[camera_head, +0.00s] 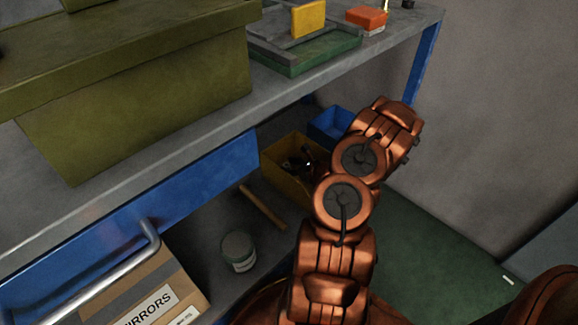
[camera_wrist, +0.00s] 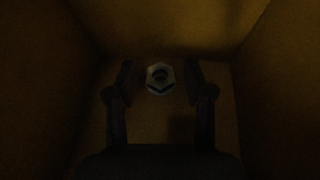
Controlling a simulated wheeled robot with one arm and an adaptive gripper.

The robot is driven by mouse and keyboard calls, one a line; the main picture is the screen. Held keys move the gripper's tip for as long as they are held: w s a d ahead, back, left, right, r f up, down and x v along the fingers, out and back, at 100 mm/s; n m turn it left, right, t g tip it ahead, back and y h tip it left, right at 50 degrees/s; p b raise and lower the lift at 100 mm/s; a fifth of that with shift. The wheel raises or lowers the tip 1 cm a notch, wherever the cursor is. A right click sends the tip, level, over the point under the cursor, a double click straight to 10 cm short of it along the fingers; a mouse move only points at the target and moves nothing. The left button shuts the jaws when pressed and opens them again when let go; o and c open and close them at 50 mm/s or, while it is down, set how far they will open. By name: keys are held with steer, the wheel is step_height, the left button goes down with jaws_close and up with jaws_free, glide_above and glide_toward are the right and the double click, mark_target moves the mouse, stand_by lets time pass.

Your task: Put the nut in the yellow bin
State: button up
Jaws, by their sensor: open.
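The yellow bin (camera_head: 285,180) stands on the lower shelf under the bench, partly hidden behind my arm. My gripper (camera_head: 303,160) reaches down into it. In the wrist view dim yellow-brown walls (camera_wrist: 270,90) surround my gripper (camera_wrist: 159,77). Its two dark fingers are apart. A pale hexagonal nut (camera_wrist: 159,78) shows between the fingertips, with a small gap on each side. It is inside the bin's walls in this view. I cannot tell whether it touches the bin floor. The nut cannot be made out in the head view.
A blue bin (camera_head: 331,126) stands just behind the yellow one. A wooden handle (camera_head: 263,208), a grey-green can (camera_head: 238,250) and a cardboard box (camera_head: 150,290) are nearby. The bench top (camera_head: 205,112) with a big olive box (camera_head: 140,100) overhangs on the left.

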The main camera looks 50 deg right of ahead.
steer(key=shift+r, duration=0.15)
steer(key=p+v, duration=0.2)
steer(key=v, duration=0.5)
steer(key=shift+s+r, duration=0.15)
steer(key=shift+s, duration=0.05)
stand_by(0.4)
